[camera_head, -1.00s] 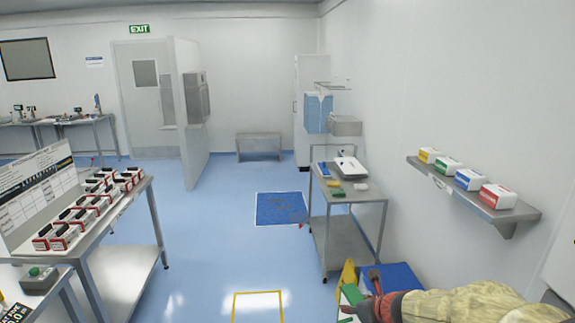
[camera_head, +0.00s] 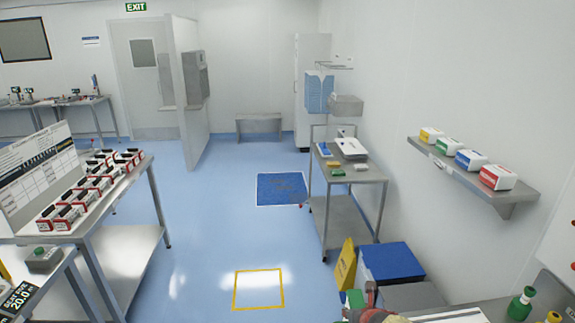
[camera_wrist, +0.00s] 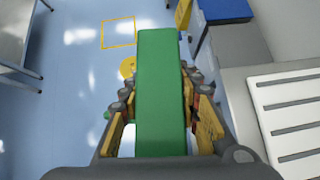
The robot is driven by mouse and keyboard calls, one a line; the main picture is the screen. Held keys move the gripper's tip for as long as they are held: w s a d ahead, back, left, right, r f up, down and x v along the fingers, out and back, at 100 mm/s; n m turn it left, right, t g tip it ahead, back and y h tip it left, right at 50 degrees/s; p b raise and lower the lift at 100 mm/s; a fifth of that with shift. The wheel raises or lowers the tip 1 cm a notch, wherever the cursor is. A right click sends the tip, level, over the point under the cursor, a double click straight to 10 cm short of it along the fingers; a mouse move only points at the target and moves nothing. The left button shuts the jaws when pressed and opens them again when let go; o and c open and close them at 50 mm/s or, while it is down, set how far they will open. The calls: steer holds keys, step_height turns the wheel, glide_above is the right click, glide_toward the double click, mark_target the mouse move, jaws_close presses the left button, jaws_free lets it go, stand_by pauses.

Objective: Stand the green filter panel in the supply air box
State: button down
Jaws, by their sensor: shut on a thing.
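My gripper (camera_wrist: 160,112) is shut on the green filter panel (camera_wrist: 161,85), which extends forward between the two fingers in the wrist view. In the head view, a small part of the green panel (camera_head: 355,298) shows at the bottom edge beside my gripper. The panel is held above the floor. I cannot identify the supply air box with certainty. A pale surface with several dark slots (camera_wrist: 295,115) lies to the right of my gripper in the wrist view.
A blue-topped bin (camera_head: 392,262) and a yellow sign (camera_head: 346,263) stand beyond my gripper. A steel trolley (camera_head: 350,180) stands behind them. A wall shelf (camera_head: 475,175) holds several cartons. A green-capped bottle (camera_head: 522,303) is at lower right. The floor's middle is clear.

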steer(key=shift+w+a, duration=0.2)
steer(key=shift+w, duration=0.35)
steer(key=shift+w+a, duration=0.2)
steer(key=shift+w, duration=0.35)
steer(key=f, duration=0.4)
steer(key=shift+w+f, duration=0.2)
steer(key=shift+w, duration=0.05)
